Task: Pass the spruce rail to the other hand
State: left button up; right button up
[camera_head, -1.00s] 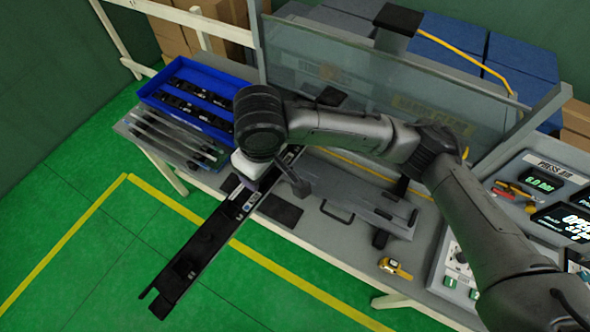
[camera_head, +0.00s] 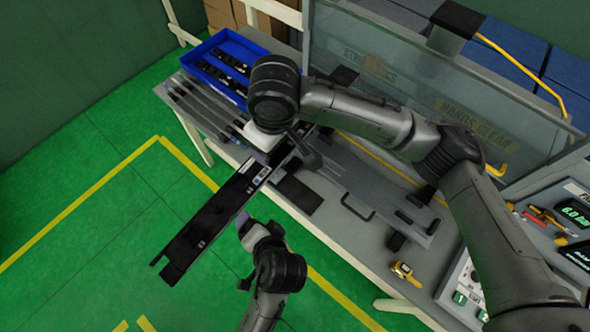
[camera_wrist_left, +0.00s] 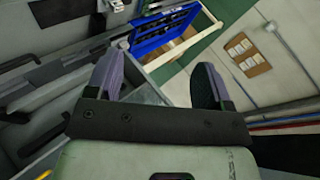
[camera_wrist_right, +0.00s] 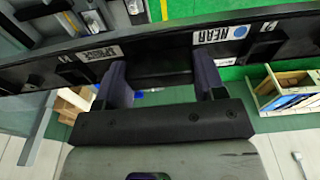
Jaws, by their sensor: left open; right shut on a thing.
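The spruce rail (camera_head: 212,218) is a long dark channel with white labels. It slants in the air from the bench edge out over the green floor. My right gripper (camera_head: 266,156) is shut on it near its upper part; in the right wrist view the fingers (camera_wrist_right: 160,80) grip the rail (camera_wrist_right: 160,62) between a SPRUCE label and a NEAR label with a blue dot. My left gripper (camera_head: 243,224) is below and right of the rail's free half, apart from it. In the left wrist view its fingers (camera_wrist_left: 156,80) are open with nothing between them.
A blue bin (camera_head: 216,68) with dark parts stands at the bench's far left, beside several thin rails (camera_head: 196,108). The floor at left is clear.

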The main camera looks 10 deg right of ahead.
aim_at(279, 149)
pick_arm(q)
jog(key=w+d+r+m+t, duration=0.1)
jog(key=d+r+t, duration=0.1)
jog(key=r, duration=0.3)
jog(key=w+d+r+m+t+y, duration=0.1)
jog(key=w+d+r+m+t, duration=0.1)
jog(key=d+r+t, duration=0.1)
jog(key=w+d+r+m+t+y, duration=0.1)
jog(key=w+d+r+m+t, duration=0.1)
jog(key=d+r, duration=0.3)
jog(key=shift+d+r+t, duration=0.1)
jog(key=shift+r+t, duration=0.2)
jog(key=shift+r, duration=0.55)
jog(key=shift+x, duration=2.25)
jog(key=shift+c, duration=0.3)
jog(key=c, duration=1.1)
jog(key=shift+r, duration=0.1)
jog(key=shift+c, duration=0.2)
pick_arm(e)
jog(key=o, duration=1.2)
jog(key=shift+c, duration=0.2)
